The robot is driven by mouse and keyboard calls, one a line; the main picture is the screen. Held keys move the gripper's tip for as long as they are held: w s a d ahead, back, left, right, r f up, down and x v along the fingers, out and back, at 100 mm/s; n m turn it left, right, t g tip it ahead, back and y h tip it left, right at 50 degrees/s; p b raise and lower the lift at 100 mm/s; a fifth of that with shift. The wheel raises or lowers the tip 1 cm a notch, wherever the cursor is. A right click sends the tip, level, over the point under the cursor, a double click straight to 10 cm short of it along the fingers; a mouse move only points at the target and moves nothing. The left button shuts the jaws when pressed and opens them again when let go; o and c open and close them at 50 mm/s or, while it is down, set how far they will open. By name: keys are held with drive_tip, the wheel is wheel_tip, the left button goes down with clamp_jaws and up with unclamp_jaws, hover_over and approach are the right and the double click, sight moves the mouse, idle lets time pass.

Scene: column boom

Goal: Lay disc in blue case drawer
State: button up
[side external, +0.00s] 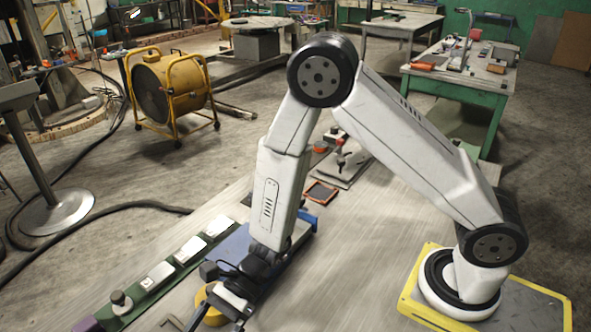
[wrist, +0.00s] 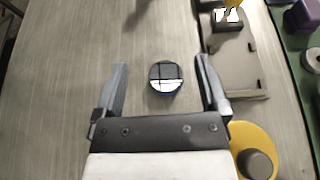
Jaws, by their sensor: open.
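The disc (wrist: 166,77), round, dark and glossy with a blue edge, lies on the table in the wrist view. My gripper (wrist: 161,66) is open, with one finger on each side of the disc and apart from it. In the side view my gripper (side external: 228,312) is low at the bottom edge, and I cannot make out the disc there. A blue object (side external: 307,221), perhaps the blue case, shows partly behind my forearm. The forearm hides much of it, and I cannot tell whether a drawer is open.
A yellow round piece with a grey knob (wrist: 241,140) sits close beside my right finger. A grey-brown plate (wrist: 239,73) lies to the right. A green rail (side external: 150,287) with white blocks runs along the table's left side. The table left of the disc is clear.

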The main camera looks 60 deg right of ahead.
drive_tip(key=shift+d, duration=0.1)
drive_tip(key=s+d+r+n+t+h, duration=0.1)
drive_tip(key=d+r+n+h, duration=0.2)
drive_tip(key=d+n+h, duration=0.3)
drive_tip(key=s+d+r+n+t+h, duration=0.1)
drive_tip(key=d+r+n+h, duration=0.3)
drive_tip(key=d, duration=1.7)
drive_tip(key=s+n+h, duration=0.1)
drive_tip(key=n+h, duration=0.2)
drive_tip(key=n, duration=0.5)
drive_tip(key=shift+s+d+r+t, duration=0.15)
drive_tip(key=shift+d+r+t, duration=0.15)
drive_tip(key=shift+o, duration=0.5)
drive_tip(key=shift+a, duration=0.1)
